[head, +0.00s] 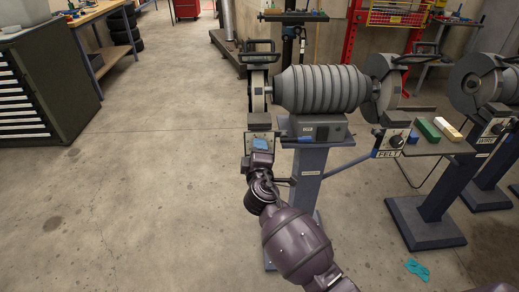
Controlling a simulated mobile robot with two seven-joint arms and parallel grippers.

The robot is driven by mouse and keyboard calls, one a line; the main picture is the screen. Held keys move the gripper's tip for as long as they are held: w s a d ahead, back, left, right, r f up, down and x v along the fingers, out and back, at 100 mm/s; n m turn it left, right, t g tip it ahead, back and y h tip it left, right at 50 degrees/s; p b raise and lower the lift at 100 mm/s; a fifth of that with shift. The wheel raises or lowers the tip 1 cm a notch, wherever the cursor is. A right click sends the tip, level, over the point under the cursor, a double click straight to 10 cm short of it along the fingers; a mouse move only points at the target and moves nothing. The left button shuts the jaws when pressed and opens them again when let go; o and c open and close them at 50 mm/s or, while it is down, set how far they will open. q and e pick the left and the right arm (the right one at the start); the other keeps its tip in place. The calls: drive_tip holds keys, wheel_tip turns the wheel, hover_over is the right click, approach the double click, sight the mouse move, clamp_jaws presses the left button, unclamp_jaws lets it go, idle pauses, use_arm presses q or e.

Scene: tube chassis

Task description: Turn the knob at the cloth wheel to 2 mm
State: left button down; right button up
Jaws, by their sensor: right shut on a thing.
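The polishing machine (322,90) stands on a blue-grey pedestal, with a wheel at each end. The left wheel (257,92) has a small control plate (249,141) below it. Its label is hidden, so I cannot read it as the cloth wheel. My right gripper (261,147) reaches up from below to this plate and is shut at its front, on what appears to be the knob. The gripper covers the knob, so its pointer and scale cannot be read. My left gripper is not in view.
The right wheel has its own knob (396,141) and a FELT label (387,154). A shelf beside it holds a green block (427,130) and a pale block (447,129). Another machine, labelled WIRE, stands at right. A teal cloth (417,269) lies on the floor. Floor at left is clear.

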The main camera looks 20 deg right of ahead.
drive_tip(key=n+p, duration=0.1)
drive_tip(key=n, duration=0.2)
drive_tip(key=shift+r+n, duration=0.1)
drive_tip(key=shift+n, duration=0.3)
drive_tip(key=shift+n+p, duration=0.6)
drive_tip(key=shift+n, duration=0.3)
drive_tip(key=shift+n+p, duration=0.45)
drive_tip(key=shift+n, duration=0.75)
drive_tip(key=shift+f+n+p, duration=0.35)
drive_tip(key=shift+n+p, duration=0.1)
drive_tip(key=shift+n, duration=0.55)
drive_tip(key=o, duration=0.9)
